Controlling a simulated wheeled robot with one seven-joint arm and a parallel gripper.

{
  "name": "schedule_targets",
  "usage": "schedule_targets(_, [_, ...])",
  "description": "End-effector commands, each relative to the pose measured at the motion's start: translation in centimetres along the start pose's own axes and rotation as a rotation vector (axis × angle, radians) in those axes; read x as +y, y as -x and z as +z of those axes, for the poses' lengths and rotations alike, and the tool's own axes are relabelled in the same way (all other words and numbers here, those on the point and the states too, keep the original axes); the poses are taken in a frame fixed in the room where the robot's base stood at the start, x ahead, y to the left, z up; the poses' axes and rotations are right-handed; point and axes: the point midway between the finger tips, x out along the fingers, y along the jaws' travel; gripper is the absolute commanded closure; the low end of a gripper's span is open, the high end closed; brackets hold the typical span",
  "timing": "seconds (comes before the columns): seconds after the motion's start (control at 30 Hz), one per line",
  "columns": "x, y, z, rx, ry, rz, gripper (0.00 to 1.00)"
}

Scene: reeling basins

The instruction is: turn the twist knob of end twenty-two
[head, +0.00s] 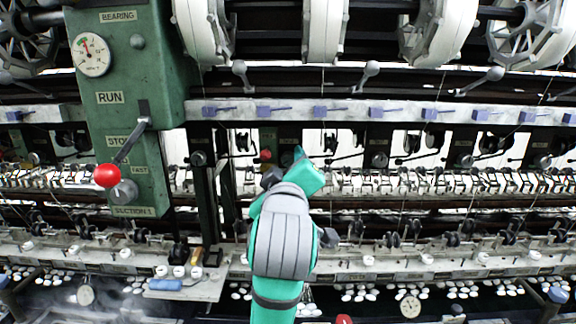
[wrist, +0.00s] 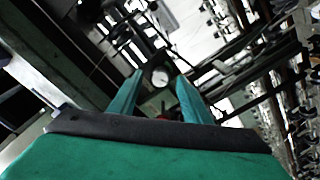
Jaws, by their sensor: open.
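Dark round knobs sit in a row along the machine behind my arm, one at the left (head: 198,158) and another right of my gripper (head: 380,160). No end number is readable, so I cannot tell which knob belongs to end twenty-two. My gripper (head: 298,160) is in front of the machine's middle, and my teal arm hides what is directly behind it. In the wrist view my gripper (wrist: 159,77) has its two teal fingers apart, with nothing held. A round pale dial-like thing (wrist: 160,76) shows between the fingertips, beyond them.
A green control post (head: 130,75) stands left with a gauge (head: 91,55) and a red-balled lever (head: 108,175). White reels (head: 325,30) hang along the top. A long ledge (head: 450,262) crosses below, over basins with many white cocoons. Thin threads and guides crowd the middle.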

Motion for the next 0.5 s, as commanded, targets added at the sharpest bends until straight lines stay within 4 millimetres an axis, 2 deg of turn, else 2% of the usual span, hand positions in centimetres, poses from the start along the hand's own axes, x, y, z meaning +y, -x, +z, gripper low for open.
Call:
schedule_targets(0.07, [0.04,0.01,0.03,0.000,0.000,0.001,0.56])
schedule_targets(0.1, [0.04,0.02,0.03,0.000,0.000,0.001,0.61])
schedule_targets(0.27, [0.03,0.03,0.02,0.000,0.000,0.000,0.98])
schedule_targets(0.5, [0.02,0.04,0.00,0.000,0.012,0.000,0.98])
